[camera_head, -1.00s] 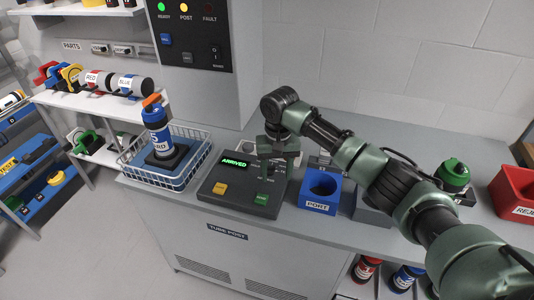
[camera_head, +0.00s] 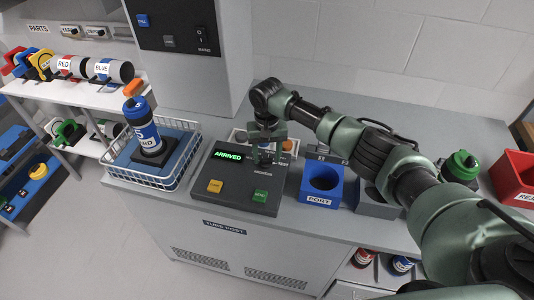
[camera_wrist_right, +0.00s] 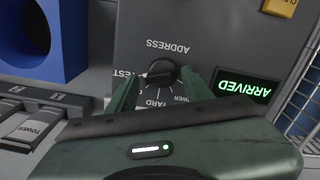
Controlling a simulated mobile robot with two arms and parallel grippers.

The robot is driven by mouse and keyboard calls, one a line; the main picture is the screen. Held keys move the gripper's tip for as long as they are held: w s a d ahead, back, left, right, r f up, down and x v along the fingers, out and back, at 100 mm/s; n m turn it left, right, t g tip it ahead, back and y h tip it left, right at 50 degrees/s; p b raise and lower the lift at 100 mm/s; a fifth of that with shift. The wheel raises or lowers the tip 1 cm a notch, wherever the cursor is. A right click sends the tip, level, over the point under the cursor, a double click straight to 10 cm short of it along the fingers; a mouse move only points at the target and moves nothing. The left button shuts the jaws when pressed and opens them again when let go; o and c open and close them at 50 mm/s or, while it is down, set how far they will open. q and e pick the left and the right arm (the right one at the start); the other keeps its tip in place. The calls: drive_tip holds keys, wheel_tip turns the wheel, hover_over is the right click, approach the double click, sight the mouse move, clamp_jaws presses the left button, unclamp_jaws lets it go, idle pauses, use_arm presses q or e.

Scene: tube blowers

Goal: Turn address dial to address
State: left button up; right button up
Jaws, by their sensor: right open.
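The address dial (camera_wrist_right: 160,72) is a round black knob on the dark console (camera_head: 218,205), with an ADDRESS label (camera_wrist_right: 168,46) and position words including YARD and TOWER around it. My right gripper (camera_wrist_right: 161,80) is open, with its two green fingertips on either side of the dial; I cannot tell if they touch it. In the head view my right gripper (camera_head: 265,148) is over the console's far right part and hides the dial. The console display (camera_head: 229,156) reads ARRIVED in green. Which word the knob points to is unclear. My left gripper is not in view.
The console has a yellow button (camera_head: 215,186) and a green button (camera_head: 260,196). A wire basket (camera_head: 185,172) with a blue-banded carrier (camera_head: 142,125) stands left. A blue port block (camera_head: 321,184) is right of the console. A red bin (camera_head: 518,180) stands far right.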

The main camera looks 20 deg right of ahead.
drive_tip(key=shift+s, duration=0.1)
drive_tip(key=c, duration=0.9)
clamp_jaws()
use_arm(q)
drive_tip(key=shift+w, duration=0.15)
